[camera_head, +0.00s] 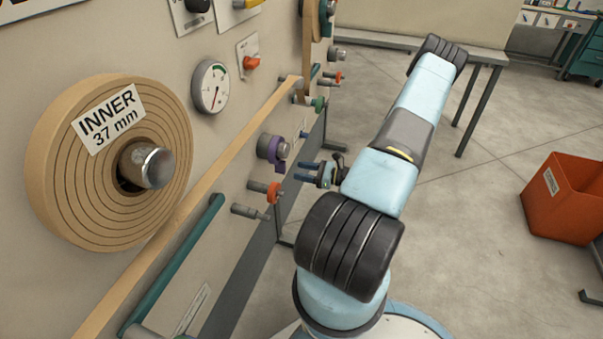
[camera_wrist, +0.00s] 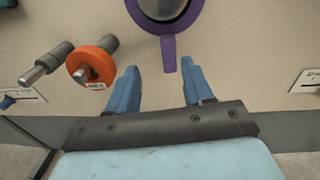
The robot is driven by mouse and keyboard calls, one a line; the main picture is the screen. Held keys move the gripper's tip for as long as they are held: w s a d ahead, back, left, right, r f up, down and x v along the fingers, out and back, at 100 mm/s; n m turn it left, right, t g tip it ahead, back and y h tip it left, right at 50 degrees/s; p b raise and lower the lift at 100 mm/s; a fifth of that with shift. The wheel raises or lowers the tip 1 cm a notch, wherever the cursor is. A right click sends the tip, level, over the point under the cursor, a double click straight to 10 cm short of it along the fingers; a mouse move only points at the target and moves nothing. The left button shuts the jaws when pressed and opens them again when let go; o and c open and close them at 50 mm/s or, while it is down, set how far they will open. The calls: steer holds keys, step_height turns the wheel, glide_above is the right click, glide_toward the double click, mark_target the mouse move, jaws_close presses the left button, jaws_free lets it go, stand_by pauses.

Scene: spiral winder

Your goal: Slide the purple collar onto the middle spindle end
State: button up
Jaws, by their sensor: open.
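The purple collar (camera_head: 267,146) sits around a grey metal stub (camera_head: 283,150) on the machine panel. In the wrist view the collar (camera_wrist: 169,45) shows at the top edge, partly cut off, around a dark grey cylinder (camera_wrist: 164,7), with a flat tab pointing down. My gripper (camera_head: 299,171) is open and empty, facing the panel to the lower right of the collar. In the wrist view the tab's end appears between my fingertips (camera_wrist: 158,66); contact cannot be told. I cannot tell which stub is the middle spindle end.
An orange collar (camera_wrist: 103,56) on a peg and a bare grey peg (camera_wrist: 46,64) are left of my fingers. A green-collared stub (camera_head: 317,103) is farther along the panel. A large paper roll (camera_head: 60,165) is at left. An orange bin (camera_head: 567,200) stands at right on open floor.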

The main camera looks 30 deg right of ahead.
mark_target(285, 170)
steer(key=shift+m+t+h, duration=0.5)
steer(key=shift+m+t, duration=0.2)
steer(key=shift+m, duration=0.1)
steer(key=shift+w+a+f, duration=0.35)
steer(key=shift+w+a, duration=0.45)
steer(key=shift+w, duration=0.4)
steer(key=shift+w+a+f, duration=0.35)
steer(key=shift+w+a, duration=0.4)
steer(key=shift+w, duration=0.5)
steer(key=shift+w+a+f, duration=0.35)
steer(key=shift+w+a, duration=0.45)
steer(key=shift+w, duration=0.4)
jaws_close()
steer(key=shift+c, duration=2.4)
jaws_free()
jaws_close()
